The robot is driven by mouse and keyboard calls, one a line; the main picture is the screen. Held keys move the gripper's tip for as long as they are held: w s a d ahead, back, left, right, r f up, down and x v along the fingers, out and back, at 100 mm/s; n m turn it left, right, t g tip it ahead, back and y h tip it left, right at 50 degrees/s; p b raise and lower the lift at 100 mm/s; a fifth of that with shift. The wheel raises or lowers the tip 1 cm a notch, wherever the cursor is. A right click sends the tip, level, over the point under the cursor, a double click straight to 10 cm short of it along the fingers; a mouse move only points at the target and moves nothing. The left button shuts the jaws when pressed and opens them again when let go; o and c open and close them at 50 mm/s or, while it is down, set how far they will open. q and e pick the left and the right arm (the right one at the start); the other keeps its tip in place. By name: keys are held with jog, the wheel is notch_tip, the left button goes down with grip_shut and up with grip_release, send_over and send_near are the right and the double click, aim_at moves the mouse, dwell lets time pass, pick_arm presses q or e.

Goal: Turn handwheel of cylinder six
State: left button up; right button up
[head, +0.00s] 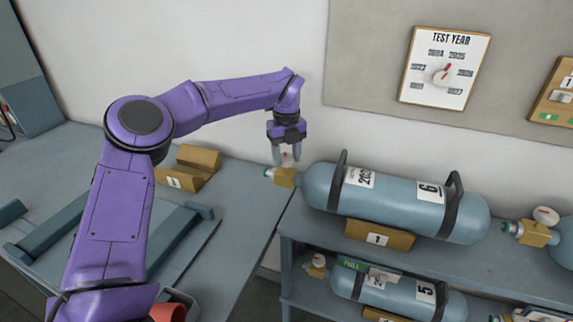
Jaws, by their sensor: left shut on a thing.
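Cylinder six (400,205) is a blue-grey cylinder lying on its side on the upper shelf, with two dark carry handles and a label "6". Its brass valve (284,178) points left. The small handwheel (287,156), pale with a red mark, sits on top of the valve and is partly hidden by my fingers. My left gripper (286,156) points down from the purple arm, with its fingers shut around the handwheel. My right gripper is not in view.
Another cylinder's valve (532,233) is at the right. A "TEST YEAR" dial board (444,68) hangs on the wall.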

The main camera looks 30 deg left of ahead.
pick_arm(q)
jog(key=n+b, duration=0.6)
jog(key=shift+w+f, duration=0.2)
jog(key=shift+f, duration=0.1)
jog(key=n+b, duration=0.3)
jog(key=shift+n, duration=0.4)
jog(key=shift+w+r+n+b, duration=0.1)
jog(key=shift+r+n+b, duration=0.1)
jog(key=shift+n+b, duration=0.95)
jog(key=shift+n, duration=0.25)
jog(key=o, duration=1)
jog(key=shift+o, duration=0.2)
jog(key=shift+a, duration=0.2)
jog(key=shift+d, duration=0.1)
